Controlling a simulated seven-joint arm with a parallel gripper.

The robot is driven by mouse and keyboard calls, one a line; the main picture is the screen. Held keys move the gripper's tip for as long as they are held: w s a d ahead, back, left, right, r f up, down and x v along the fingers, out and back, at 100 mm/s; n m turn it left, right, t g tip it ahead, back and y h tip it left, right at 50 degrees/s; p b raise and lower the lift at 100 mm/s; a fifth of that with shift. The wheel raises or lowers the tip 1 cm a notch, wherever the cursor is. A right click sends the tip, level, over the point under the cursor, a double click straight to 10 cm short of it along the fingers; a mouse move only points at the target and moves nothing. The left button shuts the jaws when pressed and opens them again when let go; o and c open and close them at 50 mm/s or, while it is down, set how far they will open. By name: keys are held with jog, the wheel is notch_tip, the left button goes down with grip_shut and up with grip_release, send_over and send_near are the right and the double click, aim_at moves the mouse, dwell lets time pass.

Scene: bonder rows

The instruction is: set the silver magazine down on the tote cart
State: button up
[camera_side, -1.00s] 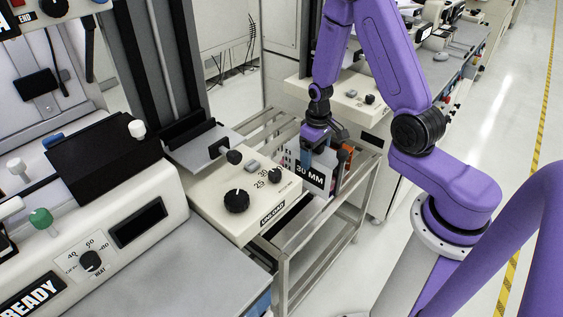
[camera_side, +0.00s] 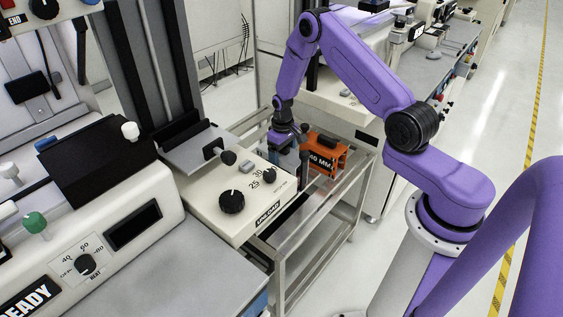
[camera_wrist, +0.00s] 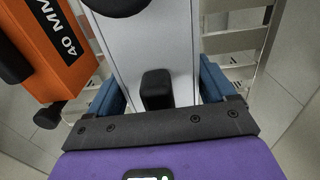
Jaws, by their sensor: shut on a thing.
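The silver magazine (camera_wrist: 160,45) is a grey-white box with a black handle, between my gripper's blue fingers in the wrist view. My gripper (camera_wrist: 160,88) is shut on it. In the side view my gripper (camera_side: 290,152) points down over the far left part of the tote cart (camera_side: 310,214), a metal frame with shelves. There the magazine is mostly hidden behind the cream unload unit and my fingers. I cannot tell whether it touches the cart.
An orange magazine (camera_side: 326,153) marked 40 MM stands on the cart just right of my gripper; it also shows in the wrist view (camera_wrist: 55,45). The cream unload unit (camera_side: 240,185) borders the cart's left side. The cart's near part looks clear.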

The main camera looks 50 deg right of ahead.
jog(key=shift+w+d+f, duration=0.1)
jog(key=shift+w+f, duration=0.25)
jog(key=shift+f, duration=1.5)
jog(key=shift+f, duration=0.1)
jog(key=o, duration=1.4)
jog(key=shift+o, duration=0.2)
